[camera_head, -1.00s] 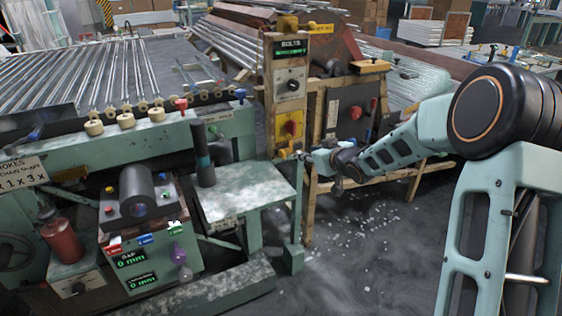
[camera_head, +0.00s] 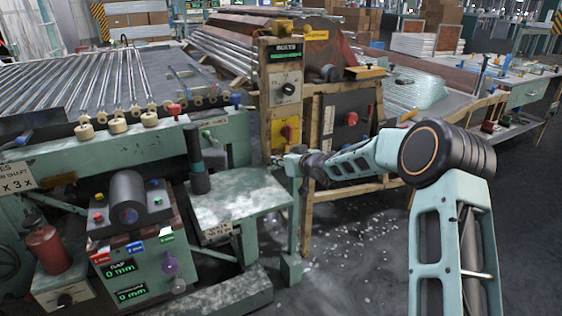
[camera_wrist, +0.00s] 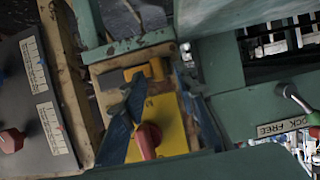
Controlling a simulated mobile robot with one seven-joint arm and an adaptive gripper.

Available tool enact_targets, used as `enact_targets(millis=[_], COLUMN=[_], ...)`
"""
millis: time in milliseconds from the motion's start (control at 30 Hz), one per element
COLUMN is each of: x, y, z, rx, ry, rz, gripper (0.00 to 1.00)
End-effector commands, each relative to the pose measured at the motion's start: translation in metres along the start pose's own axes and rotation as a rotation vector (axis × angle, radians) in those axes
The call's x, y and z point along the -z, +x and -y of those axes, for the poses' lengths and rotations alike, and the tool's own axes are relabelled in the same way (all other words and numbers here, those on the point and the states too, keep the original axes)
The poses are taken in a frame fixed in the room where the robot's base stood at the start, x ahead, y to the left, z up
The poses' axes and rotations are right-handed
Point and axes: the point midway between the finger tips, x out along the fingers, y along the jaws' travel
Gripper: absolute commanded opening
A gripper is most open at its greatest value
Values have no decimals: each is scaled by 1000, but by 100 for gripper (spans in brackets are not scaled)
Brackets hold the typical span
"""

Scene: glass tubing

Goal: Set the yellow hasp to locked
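The yellow plate (camera_wrist: 170,126) with a red knob (camera_wrist: 148,138) sits on the front of the tan post; in the head view it shows as a yellow panel (camera_head: 287,128) low on the post. A small yellow piece (camera_wrist: 157,69), seemingly the hasp, stands at the plate's upper edge in the wrist view. My gripper (camera_wrist: 158,78) has its two blue fingers apart, one on each side of the plate, with tips near the yellow piece. I cannot tell whether they touch it. In the head view my gripper (camera_head: 281,161) is just below the panel, small and unclear.
The post's upper box carries a BOLTS display (camera_head: 286,51) and a dark dial (camera_head: 289,88). A grey panel with a red knob (camera_head: 351,118) stands to the right. A green bench (camera_head: 235,195) is at left below the gripper. Open floor lies in front.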

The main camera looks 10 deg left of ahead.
Motion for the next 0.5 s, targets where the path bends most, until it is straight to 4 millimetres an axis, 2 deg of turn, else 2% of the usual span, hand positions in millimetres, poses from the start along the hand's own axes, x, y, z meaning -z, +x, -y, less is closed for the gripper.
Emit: enact_targets(millis=[367, 500], x=[0, 0], y=[5, 5], z=[1, 0], rx=[0, 0], ry=[0, 0], rz=[1, 0], gripper=[28, 13])
